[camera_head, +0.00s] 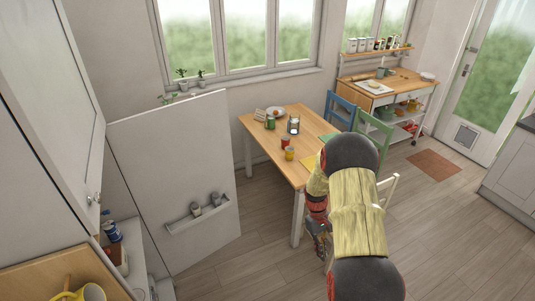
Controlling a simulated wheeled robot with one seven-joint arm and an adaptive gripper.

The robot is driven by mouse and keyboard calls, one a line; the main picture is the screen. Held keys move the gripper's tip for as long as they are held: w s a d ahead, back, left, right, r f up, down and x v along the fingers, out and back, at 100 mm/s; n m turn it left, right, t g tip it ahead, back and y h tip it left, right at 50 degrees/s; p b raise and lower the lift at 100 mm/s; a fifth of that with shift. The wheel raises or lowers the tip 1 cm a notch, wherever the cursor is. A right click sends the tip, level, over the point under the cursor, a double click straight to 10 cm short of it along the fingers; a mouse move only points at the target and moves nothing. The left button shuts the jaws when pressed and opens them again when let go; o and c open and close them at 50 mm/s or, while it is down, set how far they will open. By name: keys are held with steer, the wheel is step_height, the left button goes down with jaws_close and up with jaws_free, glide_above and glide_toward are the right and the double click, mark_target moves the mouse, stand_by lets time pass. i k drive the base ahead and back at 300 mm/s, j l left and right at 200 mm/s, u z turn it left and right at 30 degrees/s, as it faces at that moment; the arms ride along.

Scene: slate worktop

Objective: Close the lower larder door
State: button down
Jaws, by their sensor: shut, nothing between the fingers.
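The lower larder door (180,145) is a tall white panel standing wide open at the left. A small rack (198,214) on its inner face holds two small grey items. The open larder interior (135,262) shows beside it, with a blue can (112,231) and other goods. My gripper (322,246) is shut and empty, low beside the dining table and to the right of the door, apart from it. My own arm partly hides it.
A wooden table (262,139) with cups and jars stands beyond the door, with blue and green chairs (374,132) at its right. A white upper cupboard door (50,110) with a knob fills the left edge. Bare floor (255,265) lies between door and gripper.

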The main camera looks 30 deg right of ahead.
mark_target(173, 157)
steer(key=z, duration=0.45)
steer(key=i+z, duration=0.1)
steer(key=z, duration=0.35)
steer(key=l+z, duration=0.1)
steer(key=z, duration=0.35)
steer(key=i+z, duration=0.1)
steer(key=z, duration=0.8)
steer(key=j+z, duration=0.1)
steer(key=z, duration=0.35)
steer(key=i+z, duration=0.1)
steer(key=z, duration=0.35)
steer(key=j+z, duration=0.15)
steer(key=z, duration=0.3)
steer(key=i+j+u, duration=0.2)
steer(key=j, duration=0.7)
steer(key=k+j+u, duration=0.1)
steer(key=j+u, duration=0.4)
steer(key=j, duration=0.25)
steer(key=j+u, duration=0.45)
steer(key=j, duration=0.3)
steer(key=i+j+u, duration=0.15)
steer(key=j+u, duration=0.35)
steer(key=j, duration=0.25)
